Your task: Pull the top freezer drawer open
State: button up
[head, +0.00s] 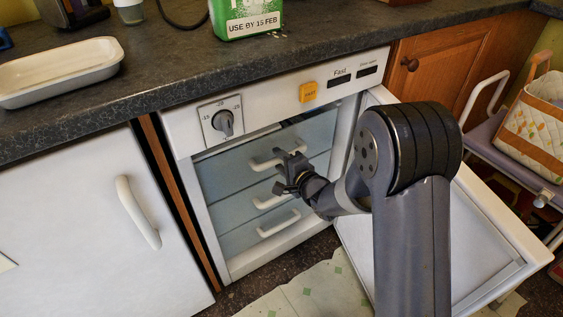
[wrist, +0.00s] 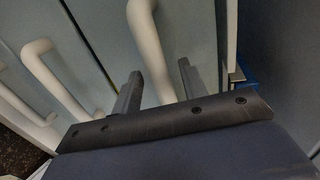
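The freezer (head: 180,135) stands under the counter with its door open to the right. Inside are pale blue drawers with white bar handles. The top drawer (head: 225,170) sits in line with the drawers below and looks shut. My gripper (head: 283,158) is at the top drawer's handle (head: 262,164) and hides part of it. In the wrist view my gripper (wrist: 160,90) has its two fingers apart, with the white handle (wrist: 146,40) running between them. Small gaps show beside the handle, so the fingers do not look closed on it.
The open freezer door (head: 460,245) stands right of my arm. Lower drawer handles (head: 279,224) sit below my gripper. A white cabinet (head: 75,220) is at left, a trolley with a bag (head: 535,125) at right. A tray (head: 60,72) and green carton (head: 248,18) stand on the counter.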

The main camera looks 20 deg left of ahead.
grip_shut()
jog(key=shift+s, duration=0.1)
dwell(0.4)
